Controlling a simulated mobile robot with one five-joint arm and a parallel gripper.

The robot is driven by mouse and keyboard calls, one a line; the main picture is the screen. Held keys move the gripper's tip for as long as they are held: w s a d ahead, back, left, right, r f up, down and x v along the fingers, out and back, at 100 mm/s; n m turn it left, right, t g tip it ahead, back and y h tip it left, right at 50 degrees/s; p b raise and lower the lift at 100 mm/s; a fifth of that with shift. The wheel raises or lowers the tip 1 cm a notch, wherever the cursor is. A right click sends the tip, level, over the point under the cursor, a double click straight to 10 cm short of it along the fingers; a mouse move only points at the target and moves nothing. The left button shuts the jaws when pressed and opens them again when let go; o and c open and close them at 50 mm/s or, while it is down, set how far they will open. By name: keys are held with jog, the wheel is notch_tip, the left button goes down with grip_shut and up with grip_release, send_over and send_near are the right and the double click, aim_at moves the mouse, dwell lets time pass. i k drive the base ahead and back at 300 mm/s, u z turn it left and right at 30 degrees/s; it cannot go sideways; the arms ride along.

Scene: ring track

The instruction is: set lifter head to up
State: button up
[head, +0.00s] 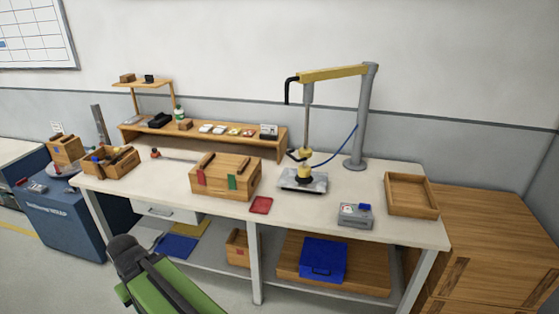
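The lifter stands at the right of the white workbench, with a grey post (364,120) and a yellow boom (335,73). A thin grey rod hangs from the boom. The lifter head (304,166), yellow with a black handle, is at the rod's lower end, low over a grey metal plate (313,187). I cannot tell if it touches the plate. A grey box with a blue part on top (355,214) sits at the bench's front, right of the plate. Part of my green arm with a dark joint shows at the lower left, away from the lifter. I cannot see my gripper.
An empty wooden tray (411,208) lies at the bench's right end. A wooden shelf (230,137) runs along the back. Wooden crates (490,225) stand at right.

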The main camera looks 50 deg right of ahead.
aim_at(303, 176)
jog(key=u, duration=0.1)
jog(key=i, duration=1)
jog(key=u, duration=0.05)
